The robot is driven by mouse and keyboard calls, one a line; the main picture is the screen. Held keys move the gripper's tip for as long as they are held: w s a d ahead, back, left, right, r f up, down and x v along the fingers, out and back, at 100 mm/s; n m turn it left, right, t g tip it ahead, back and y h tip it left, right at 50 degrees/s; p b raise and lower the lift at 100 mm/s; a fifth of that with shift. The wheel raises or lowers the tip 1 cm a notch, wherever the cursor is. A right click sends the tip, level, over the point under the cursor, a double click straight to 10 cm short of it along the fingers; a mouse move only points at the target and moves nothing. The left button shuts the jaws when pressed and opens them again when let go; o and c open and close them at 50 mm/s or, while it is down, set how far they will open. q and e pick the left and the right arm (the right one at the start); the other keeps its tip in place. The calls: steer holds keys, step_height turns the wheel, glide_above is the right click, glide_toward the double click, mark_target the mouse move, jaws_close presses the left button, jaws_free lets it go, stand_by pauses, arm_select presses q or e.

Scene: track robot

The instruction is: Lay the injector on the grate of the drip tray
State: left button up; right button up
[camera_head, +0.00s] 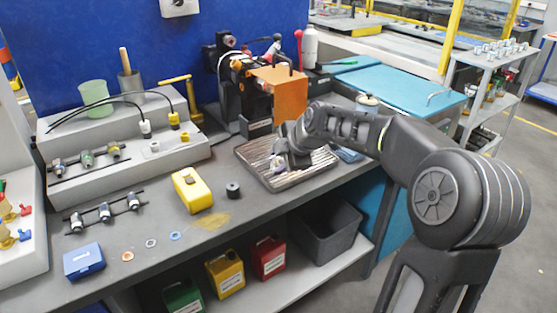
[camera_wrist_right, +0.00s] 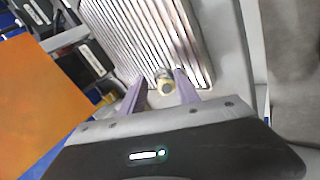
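The drip tray (camera_head: 308,172) lies on the grey bench, with its ribbed metal grate facing up. Its grate fills the upper part of the right wrist view (camera_wrist_right: 130,28). My right gripper (camera_head: 279,166) is over the tray's left-middle part. In the right wrist view, its two purple fingers (camera_wrist_right: 160,84) close in on the sides of a small brass-and-grey injector (camera_wrist_right: 165,84), seen nearly end-on against the grate. Whether the injector touches the grate cannot be told. In the head view the arm and gripper largely hide it. My left gripper is not in view.
An orange panel (camera_head: 280,91) on a black machine stands just behind the tray. A yellow box (camera_head: 192,190) and a black cylinder (camera_head: 233,190) stand left of it. A rack of injectors (camera_head: 104,212) is farther left. A grey bin (camera_head: 329,229) is below.

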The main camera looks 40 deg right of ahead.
steer(key=shift+s+a+f, duration=0.1)
steer(key=shift+s+f, duration=0.15)
steer(key=shift+f, duration=0.1)
steer(key=shift+s+r, duration=0.15)
steer(key=shift+r, duration=0.05)
steer(key=v, duration=0.7)
steer(key=shift+r, duration=0.4)
